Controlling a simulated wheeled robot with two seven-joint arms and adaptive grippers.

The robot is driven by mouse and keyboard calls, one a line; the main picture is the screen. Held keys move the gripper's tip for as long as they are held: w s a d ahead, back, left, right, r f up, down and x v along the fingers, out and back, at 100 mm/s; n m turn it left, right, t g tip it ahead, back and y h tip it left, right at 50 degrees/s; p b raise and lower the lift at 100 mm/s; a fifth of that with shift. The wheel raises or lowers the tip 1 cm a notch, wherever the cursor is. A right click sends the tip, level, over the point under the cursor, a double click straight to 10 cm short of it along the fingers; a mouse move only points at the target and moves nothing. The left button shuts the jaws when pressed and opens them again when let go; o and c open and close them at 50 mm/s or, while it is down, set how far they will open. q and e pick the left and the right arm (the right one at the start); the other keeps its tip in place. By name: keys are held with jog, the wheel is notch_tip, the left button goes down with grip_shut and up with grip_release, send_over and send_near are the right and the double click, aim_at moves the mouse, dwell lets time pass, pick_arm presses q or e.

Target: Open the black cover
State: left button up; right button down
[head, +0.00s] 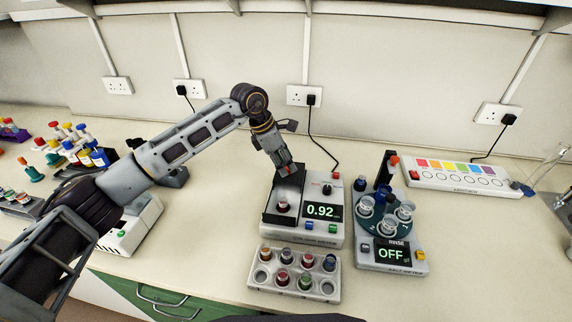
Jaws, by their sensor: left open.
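The white meter (335,228) stands in the middle of the bench and its display reads 0.92. On its left half is the black cover (289,186), a dark panel that appears raised at the back of a dark recess. A vial with a dark top (282,206) shows in front of the panel, so the cover looks open. My left gripper (286,170) reaches down from above to the panel's upper edge. It is open, with its fingertips close to that edge; I cannot tell whether they touch it. My right gripper is not in view.
A vial rack (253,283) with several vials sits in front of the meter. To the right are a second device (372,254) reading OFF and a white colour-strip panel (465,181). Bottles and racks crowd the left. A black cord (318,138) runs behind the meter.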

pick_arm(q)
jog(key=v, duration=1)
jog(key=shift+r, duration=0.3)
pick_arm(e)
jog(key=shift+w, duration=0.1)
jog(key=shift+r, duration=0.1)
pick_arm(q)
notch_tip(320, 180, up, 9)
jog(key=p, duration=0.9)
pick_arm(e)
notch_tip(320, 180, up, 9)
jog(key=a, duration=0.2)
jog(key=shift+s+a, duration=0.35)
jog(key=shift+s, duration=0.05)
